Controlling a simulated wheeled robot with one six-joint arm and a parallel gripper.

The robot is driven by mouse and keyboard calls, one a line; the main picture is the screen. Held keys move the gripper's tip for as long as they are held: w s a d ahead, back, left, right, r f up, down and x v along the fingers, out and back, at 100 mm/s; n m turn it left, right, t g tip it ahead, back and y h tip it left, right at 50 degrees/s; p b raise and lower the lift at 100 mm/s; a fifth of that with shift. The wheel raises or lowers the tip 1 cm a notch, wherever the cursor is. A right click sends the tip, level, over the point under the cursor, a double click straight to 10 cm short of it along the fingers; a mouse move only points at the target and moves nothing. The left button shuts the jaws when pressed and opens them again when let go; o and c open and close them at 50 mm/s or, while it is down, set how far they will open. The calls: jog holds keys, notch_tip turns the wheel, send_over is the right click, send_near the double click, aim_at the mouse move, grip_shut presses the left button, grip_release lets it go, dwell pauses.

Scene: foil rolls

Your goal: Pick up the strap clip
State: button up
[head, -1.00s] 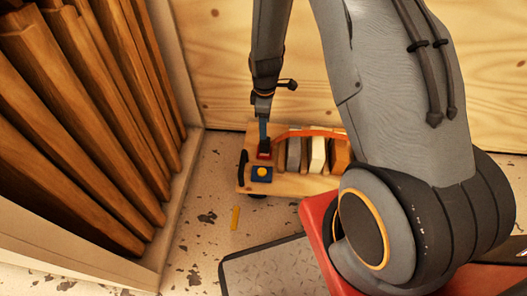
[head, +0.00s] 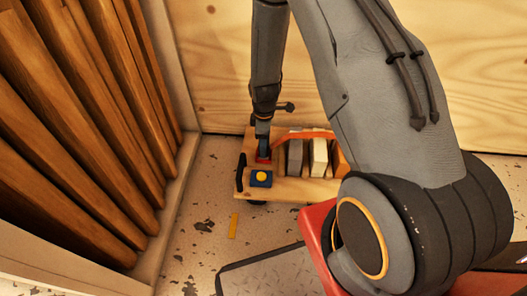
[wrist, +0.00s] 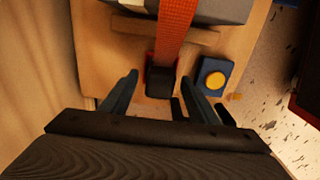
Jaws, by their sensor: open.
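The strap clip (wrist: 159,84) is a small black piece in a red seat, at the end of an orange strap (wrist: 176,35). It sits on a wooden cart (head: 290,188), where its red part (head: 263,160) shows at the left in the head view. My gripper (wrist: 159,77) is open, with one finger on each side of the clip in the wrist view. The fingers look apart from it, though their exact height is hard to tell. In the head view my gripper (head: 262,146) points down over the clip and partly hides it.
A blue block with a yellow button (head: 261,178) sits beside the clip. Grey and cream blocks (head: 318,157) stand under the strap. Slanted wooden slats (head: 70,130) rise on the left and a plywood wall (head: 400,120) behind. A yellow strip (head: 233,226) lies on the floor.

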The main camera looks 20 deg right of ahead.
jog(key=shift+r, duration=0.1)
jog(key=shift+c, duration=0.5)
jog(key=c, duration=1.1)
jog(key=shift+o, duration=0.2)
